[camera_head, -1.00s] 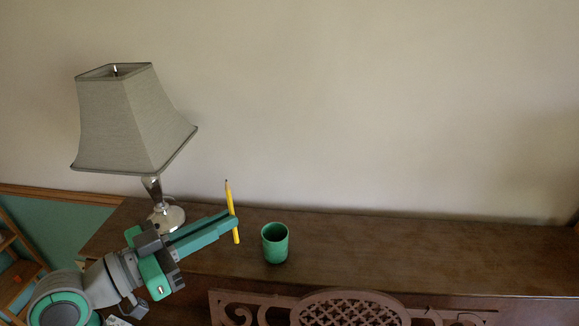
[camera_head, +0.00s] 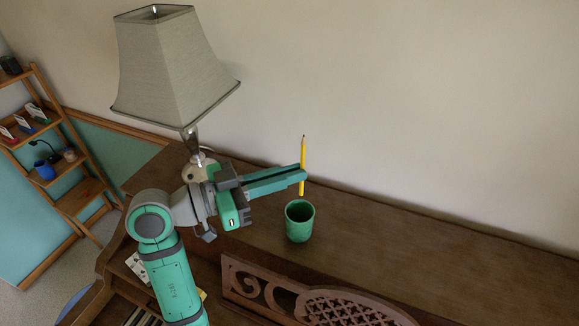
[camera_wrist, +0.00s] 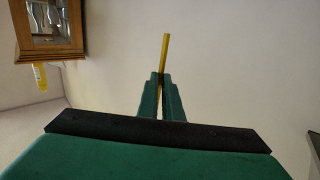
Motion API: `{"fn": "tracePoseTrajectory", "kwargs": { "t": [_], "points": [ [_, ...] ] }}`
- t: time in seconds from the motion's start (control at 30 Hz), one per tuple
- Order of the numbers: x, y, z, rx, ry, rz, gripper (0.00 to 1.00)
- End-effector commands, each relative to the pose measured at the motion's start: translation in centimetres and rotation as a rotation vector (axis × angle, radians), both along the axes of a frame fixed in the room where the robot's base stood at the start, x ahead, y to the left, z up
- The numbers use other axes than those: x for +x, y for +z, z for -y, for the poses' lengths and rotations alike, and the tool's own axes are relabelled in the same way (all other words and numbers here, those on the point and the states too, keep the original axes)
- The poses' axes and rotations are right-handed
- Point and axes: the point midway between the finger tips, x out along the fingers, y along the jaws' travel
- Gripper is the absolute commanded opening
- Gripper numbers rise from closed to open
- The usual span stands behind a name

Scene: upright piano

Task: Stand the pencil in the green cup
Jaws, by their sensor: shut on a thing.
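My gripper (camera_head: 303,174) is shut on the yellow pencil (camera_head: 303,151), which stands upright between the fingertips with its dark tip up. In the head view the pencil's lower end shows just above the rim of the green cup (camera_head: 299,222); whether it is directly over the opening is hard to tell. The cup stands upright on the piano top, and its visible inside looks empty. In the wrist view the pencil (camera_wrist: 166,50) sticks out from between the green fingers. The cup does not show there.
A lamp (camera_head: 165,75) with a large grey shade stands on the piano top (camera_head: 420,240) behind and left of my gripper. The carved music stand (camera_head: 300,300) lies in front of the cup. The piano top right of the cup is clear. A wooden shelf (camera_head: 50,140) stands far left.

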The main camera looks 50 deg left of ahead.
Motion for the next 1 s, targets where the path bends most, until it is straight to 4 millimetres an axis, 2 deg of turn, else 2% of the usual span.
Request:
{"fn": "tracePoseTrajectory", "kwargs": {
  "t": [1.0],
  "points": [
    [0.0, -7.0, 0.0, -0.002, -0.001, 0.000, 0.00]
  ]
}}
